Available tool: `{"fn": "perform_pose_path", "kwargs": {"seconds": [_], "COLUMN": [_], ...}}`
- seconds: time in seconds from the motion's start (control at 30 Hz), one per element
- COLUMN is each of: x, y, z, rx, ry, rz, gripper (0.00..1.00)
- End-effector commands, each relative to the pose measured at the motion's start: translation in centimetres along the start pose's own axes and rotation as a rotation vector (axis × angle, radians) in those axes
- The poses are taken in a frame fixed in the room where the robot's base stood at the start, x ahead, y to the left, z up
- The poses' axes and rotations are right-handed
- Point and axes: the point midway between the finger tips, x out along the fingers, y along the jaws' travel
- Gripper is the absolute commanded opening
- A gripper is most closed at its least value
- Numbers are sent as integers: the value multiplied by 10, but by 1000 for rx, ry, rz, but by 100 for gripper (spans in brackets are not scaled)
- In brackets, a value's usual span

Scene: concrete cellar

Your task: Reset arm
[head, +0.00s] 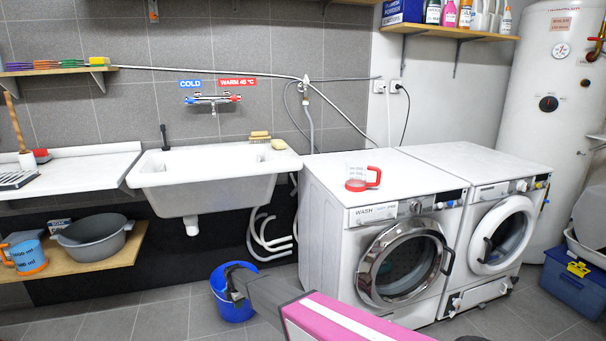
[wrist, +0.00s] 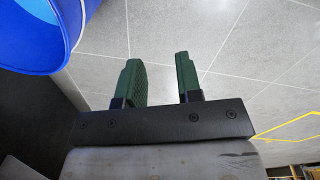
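My arm reaches in from the bottom of the head view, its pink and grey links low over the floor. My gripper (head: 233,285) is at its end, in front of the blue bucket (head: 222,306), which stands on the floor below the sink. In the wrist view my gripper (wrist: 161,80) shows two green-padded fingers with a clear gap between them and nothing held. The bucket's rim and wall (wrist: 68,50) show at the upper left of the wrist view, to the left of the fingers.
A white sink (head: 215,181) hangs on the wall. The washing machine (head: 330,215) has an open-topped clear and red cup (head: 357,178) on it. A second machine (head: 500,240) stands to its right. Tiled floor is free at the lower left.

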Motion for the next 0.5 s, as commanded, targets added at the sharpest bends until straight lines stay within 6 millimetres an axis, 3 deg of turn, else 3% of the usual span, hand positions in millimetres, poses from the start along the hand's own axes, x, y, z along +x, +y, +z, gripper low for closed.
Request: {"fn": "perform_pose_path", "kwargs": {"seconds": [0.27,0.5], "x": [-20,-47], "y": [-21,-52], "z": [26,62], "rx": [112,281], "ry": [-3,-7], "rz": [-3,-8], "gripper": [33,33]}}
